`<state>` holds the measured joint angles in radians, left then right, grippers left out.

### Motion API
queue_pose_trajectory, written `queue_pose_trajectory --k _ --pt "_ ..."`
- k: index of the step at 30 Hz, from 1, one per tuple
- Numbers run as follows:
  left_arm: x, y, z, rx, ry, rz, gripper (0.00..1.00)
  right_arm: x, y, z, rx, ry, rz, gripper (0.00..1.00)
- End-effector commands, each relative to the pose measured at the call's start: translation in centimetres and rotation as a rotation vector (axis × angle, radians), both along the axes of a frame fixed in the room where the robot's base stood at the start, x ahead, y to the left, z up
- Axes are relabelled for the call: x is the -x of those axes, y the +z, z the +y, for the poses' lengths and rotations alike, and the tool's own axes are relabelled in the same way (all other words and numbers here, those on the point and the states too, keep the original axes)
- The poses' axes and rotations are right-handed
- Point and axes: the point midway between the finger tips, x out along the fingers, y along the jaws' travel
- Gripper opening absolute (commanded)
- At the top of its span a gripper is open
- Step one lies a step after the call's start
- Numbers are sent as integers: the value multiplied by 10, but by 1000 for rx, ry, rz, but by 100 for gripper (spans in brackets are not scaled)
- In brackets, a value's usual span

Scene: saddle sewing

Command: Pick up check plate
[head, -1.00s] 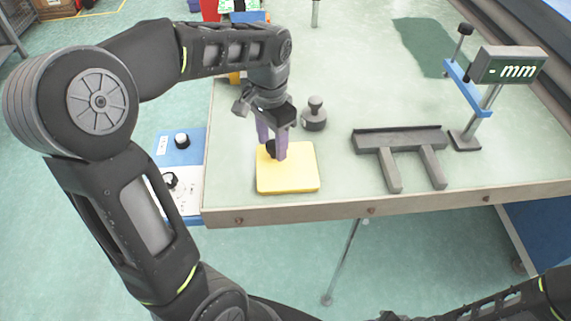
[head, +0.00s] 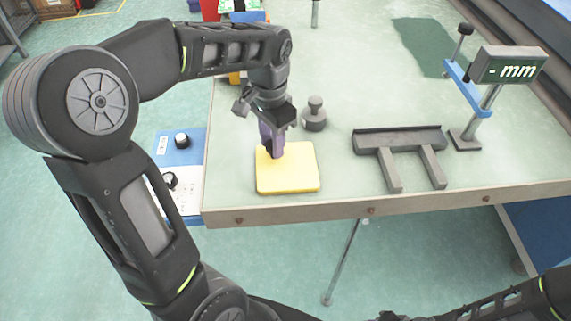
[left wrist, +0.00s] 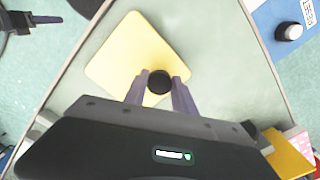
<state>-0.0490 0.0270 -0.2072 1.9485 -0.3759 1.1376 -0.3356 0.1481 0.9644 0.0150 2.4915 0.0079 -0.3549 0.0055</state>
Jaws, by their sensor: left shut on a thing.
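The check plate looks like a flat yellow square (head: 290,177) with a black round knob (left wrist: 159,82). It lies flat at the left front corner of the workbench. My left gripper (head: 272,148) points down over the plate's far left part and is shut on the knob. In the left wrist view the plate (left wrist: 132,48) lies beyond the fingertips, with the knob between them. In the head view the fingers mostly hide the knob. My right gripper is out of view.
A grey weight-like piece (head: 314,114) stands just behind the plate. A dark forked bracket (head: 400,142) and a gauge stand with a display (head: 508,66) are to the right. A blue and white control box (head: 181,167) sits beside the bench's left edge (head: 205,190).

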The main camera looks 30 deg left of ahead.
Motion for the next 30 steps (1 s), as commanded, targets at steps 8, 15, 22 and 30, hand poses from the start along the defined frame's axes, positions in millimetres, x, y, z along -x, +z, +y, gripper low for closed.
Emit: queue_pose_trajectory --k 8,15,22,30 --pt "0 0 0 0 0 0 0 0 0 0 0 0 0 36" --pt "0 0 0 0 0 -1 0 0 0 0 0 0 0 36" --pt "0 1 0 0 0 -1 0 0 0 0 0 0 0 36" --pt "-1 29 0 0 0 -6 0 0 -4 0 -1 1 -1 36"
